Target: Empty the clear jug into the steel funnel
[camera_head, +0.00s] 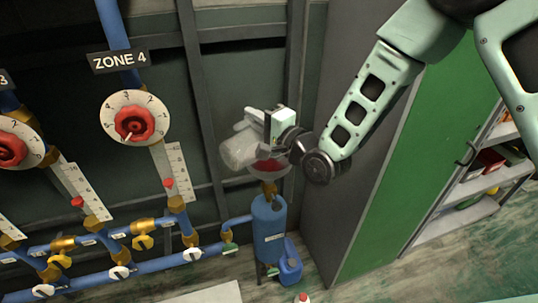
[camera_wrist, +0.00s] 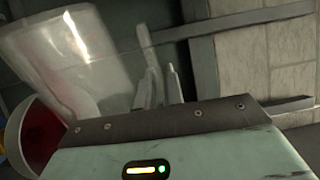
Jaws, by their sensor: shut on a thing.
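The clear jug (camera_head: 238,150) is tilted far over to the left, its body hanging above the steel funnel (camera_head: 283,170). In the wrist view the jug (camera_wrist: 75,50) looks see-through, and I make out no liquid in it. My gripper (camera_wrist: 160,82) is shut on the jug at its handle side; in the head view my gripper (camera_head: 258,120) is to the right of the jug's body. The funnel (camera_wrist: 13,133) shows red inside, below the jug in the wrist view. The jug's mouth and any stream are not clear.
The funnel stands on a blue tank (camera_head: 269,230), with a blue canister (camera_head: 289,265) beside it on the floor. Blue pipes, valves and dials (camera_head: 133,121) line the wall at left. A green cabinet (camera_head: 410,170) and a shelf (camera_head: 480,190) are at right.

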